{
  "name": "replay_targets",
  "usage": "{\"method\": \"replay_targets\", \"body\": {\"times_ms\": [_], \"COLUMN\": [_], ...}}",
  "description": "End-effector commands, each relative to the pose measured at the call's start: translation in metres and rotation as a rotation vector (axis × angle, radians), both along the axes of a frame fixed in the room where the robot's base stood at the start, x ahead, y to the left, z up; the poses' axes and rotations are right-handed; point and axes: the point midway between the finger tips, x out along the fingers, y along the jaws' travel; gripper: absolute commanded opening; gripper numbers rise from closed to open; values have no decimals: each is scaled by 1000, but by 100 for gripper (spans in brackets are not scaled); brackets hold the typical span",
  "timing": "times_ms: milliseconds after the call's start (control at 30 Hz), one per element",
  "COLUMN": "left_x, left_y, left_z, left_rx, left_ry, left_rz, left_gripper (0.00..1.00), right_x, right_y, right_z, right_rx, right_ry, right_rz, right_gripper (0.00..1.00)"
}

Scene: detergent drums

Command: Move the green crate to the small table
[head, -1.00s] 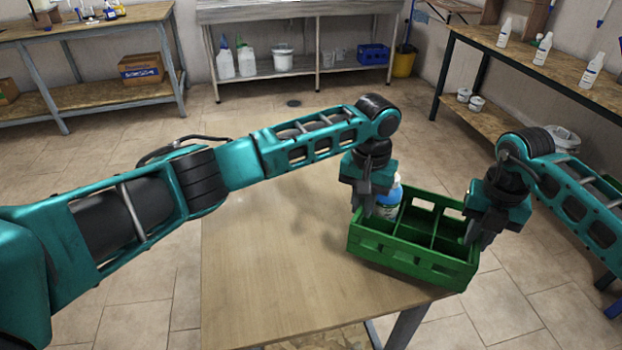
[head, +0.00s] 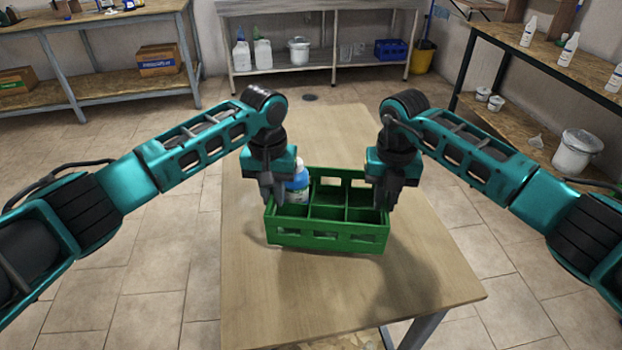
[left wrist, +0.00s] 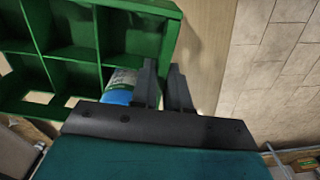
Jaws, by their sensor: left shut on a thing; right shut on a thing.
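The green crate (head: 328,238) is a divided box over the wooden table (head: 360,310) in front of me, roughly level. My left gripper (head: 272,196) is shut on the crate's left wall, beside the bottle. My right gripper (head: 386,196) is shut on the right wall. The left wrist view shows the crate (left wrist: 105,50) with one wall running between the left fingers (left wrist: 164,88). I cannot tell whether the crate's bottom touches the tabletop.
Bare tabletop lies in front of and behind the crate. A shelf with white bottles (head: 570,50) stands at right, with a white bucket (head: 577,152) low on it. A metal bench (head: 320,75) at the back holds jugs and a blue crate (head: 390,50). Another workbench (head: 90,40) is at left.

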Motion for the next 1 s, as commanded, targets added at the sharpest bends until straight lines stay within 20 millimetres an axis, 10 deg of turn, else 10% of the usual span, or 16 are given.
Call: {"method": "replay_targets", "body": {"times_ms": [1000], "left_x": [1], "left_y": [3], "left_z": [-18], "left_rx": [6], "left_ry": [0], "left_rz": [5], "left_gripper": [0], "right_x": [1], "right_y": [-3], "right_z": [-19], "right_rx": [-7], "right_ry": [0], "right_rz": [-5], "right_gripper": [0]}}
